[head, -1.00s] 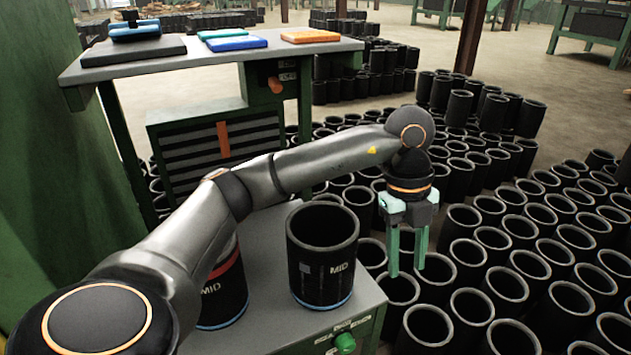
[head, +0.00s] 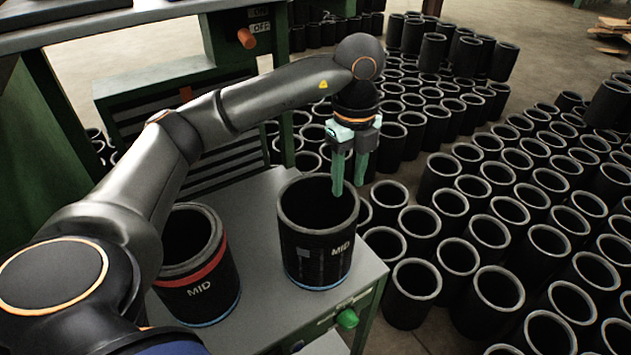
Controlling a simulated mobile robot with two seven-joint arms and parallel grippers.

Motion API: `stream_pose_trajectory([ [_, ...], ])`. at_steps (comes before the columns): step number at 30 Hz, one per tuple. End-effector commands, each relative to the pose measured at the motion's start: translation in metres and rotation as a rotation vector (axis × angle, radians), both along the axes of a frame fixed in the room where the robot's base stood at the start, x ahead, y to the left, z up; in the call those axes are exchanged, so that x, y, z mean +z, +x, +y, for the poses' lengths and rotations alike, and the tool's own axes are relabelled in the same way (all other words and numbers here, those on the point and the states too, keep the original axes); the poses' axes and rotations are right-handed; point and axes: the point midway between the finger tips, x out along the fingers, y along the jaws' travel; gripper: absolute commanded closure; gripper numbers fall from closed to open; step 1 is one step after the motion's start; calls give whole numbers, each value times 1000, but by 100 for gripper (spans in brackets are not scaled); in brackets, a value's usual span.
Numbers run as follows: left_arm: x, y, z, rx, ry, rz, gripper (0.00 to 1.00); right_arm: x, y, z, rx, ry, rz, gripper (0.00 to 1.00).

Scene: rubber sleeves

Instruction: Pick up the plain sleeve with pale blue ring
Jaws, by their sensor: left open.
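The plain sleeve with pale blue ring (head: 315,250) stands upright on a grey cabinet top. It is black, open at the top, marked MID, with a thin blue line round its foot. A second black sleeve (head: 197,285), with a red band, MID and a blue foot line, stands to its left, apart from it. My left gripper (head: 349,190) is open and empty, fingers pointing down, at the plain sleeve's far right rim. One finger overlaps the sleeve's mouth in the picture and the other shows by its right edge. I cannot tell if they touch it. My right gripper is not in view.
The grey cabinet top (head: 255,235) has a green knob (head: 347,318) on its front. Many black sleeves (head: 490,235) stand closely packed on the floor to the right. A green-legged workbench (head: 130,20) stands behind my left arm.

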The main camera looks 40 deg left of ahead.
Motion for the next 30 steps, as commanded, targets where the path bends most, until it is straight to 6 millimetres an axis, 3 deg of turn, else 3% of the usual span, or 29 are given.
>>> stream_pose_trajectory([
  [4,-28,-1,0,0,1,3,55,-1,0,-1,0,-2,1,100],
  [13,-54,1,0,-1,0,2,55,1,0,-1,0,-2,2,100],
  [21,-92,3,0,0,0,2,55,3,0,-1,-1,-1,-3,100],
  [30,-98,3,-1,-2,-1,-1,55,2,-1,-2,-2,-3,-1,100],
])
